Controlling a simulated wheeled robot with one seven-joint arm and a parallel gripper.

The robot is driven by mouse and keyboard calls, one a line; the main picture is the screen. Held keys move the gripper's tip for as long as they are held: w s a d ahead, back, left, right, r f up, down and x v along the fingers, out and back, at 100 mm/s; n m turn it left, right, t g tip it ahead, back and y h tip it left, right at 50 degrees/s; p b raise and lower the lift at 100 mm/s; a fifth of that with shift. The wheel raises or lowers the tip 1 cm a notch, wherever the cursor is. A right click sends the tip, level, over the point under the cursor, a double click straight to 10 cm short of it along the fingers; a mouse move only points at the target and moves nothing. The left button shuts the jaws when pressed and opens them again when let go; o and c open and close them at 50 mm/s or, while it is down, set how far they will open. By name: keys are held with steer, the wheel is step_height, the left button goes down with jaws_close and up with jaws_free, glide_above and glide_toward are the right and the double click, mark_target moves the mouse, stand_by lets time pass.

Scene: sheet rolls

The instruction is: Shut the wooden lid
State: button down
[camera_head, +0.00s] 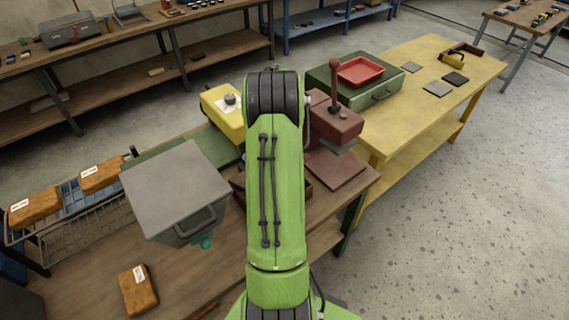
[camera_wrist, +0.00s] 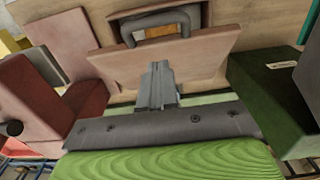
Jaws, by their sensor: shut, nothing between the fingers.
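In the wrist view, a flat reddish-brown wooden panel, which looks like the wooden lid (camera_wrist: 205,62), spans the upper middle. A dark grey loop handle (camera_wrist: 160,20) stands at its far edge. My gripper (camera_wrist: 158,70) is shut and empty, its fingertips in front of the panel's middle. I cannot tell whether they touch it, nor how far the panel is tilted. In the head view my green arm hides the gripper and most of this spot; only dark brown edges show beside the arm.
A grey box with a handle (camera_head: 175,185) stands left of my arm. A maroon press (camera_head: 335,122) stands to the right and shows at left in the wrist view. A dark green block (camera_wrist: 262,105) is at right there. A brown packet (camera_head: 138,290) lies on the front bench.

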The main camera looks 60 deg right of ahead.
steer(key=f, duration=0.1)
steer(key=s+a+f, duration=0.1)
steer(key=s+f, duration=0.1)
steer(key=shift+s+a+f, duration=0.15)
steer(key=shift+s+a, duration=0.1)
steer(key=s+a+f+t+h+b, duration=0.1)
steer(key=s+f+t+b, duration=0.1)
steer(key=f+b, duration=0.4)
steer(key=s+a+f+t+h+b, duration=0.1)
steer(key=f+b, duration=0.6)
steer(key=b, duration=0.8)
steer(key=s+a+t, duration=0.1)
steer(key=s+t, duration=0.1)
steer(key=s, duration=0.1)
steer(key=shift+a+f+h+b, duration=0.2)
steer(key=shift+h+b, duration=0.1)
steer(key=shift+h, duration=0.1)
steer(key=shift+s+f, duration=0.1)
steer(key=shift+f, duration=0.05)
